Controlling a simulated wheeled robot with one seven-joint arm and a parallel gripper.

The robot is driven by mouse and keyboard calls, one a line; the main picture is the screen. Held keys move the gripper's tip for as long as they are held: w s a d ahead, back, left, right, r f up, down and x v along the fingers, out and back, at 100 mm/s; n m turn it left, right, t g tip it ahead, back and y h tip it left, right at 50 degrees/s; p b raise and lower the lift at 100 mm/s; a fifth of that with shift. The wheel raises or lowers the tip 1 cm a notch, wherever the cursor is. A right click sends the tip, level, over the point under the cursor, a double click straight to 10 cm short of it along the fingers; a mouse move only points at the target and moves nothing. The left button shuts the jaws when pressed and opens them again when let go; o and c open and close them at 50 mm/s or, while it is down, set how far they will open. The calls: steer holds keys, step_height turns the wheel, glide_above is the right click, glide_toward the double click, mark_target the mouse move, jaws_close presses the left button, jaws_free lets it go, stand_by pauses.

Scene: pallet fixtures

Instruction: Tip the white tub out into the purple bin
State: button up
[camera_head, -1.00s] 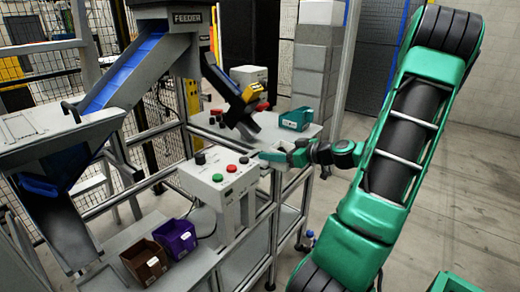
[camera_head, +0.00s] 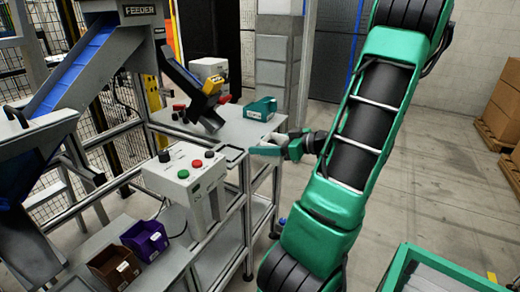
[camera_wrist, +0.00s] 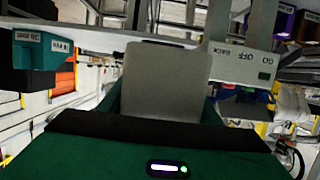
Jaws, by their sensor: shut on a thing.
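My gripper (camera_head: 270,150) is at the right of the workbench, beyond the control box in the head view. In the wrist view my gripper (camera_wrist: 165,100) is shut on a pale grey, smooth-sided thing with rounded corners, which I take to be the white tub (camera_wrist: 165,80). Its opening and contents are hidden. In the head view it is hard to make out at the fingertips. The purple bin (camera_head: 146,240) stands on the lower shelf at left, well apart from my gripper. It also shows at upper right in the wrist view (camera_wrist: 282,20).
A brown bin (camera_head: 114,266) stands against the purple bin. The control box (camera_head: 185,178) with coloured buttons rises between the bins and my gripper. A teal bin (camera_head: 261,108) sits on the workbench (camera_head: 228,132). A feeder chute (camera_head: 70,72) is at left.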

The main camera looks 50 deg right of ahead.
steer(key=shift+r, duration=1.4)
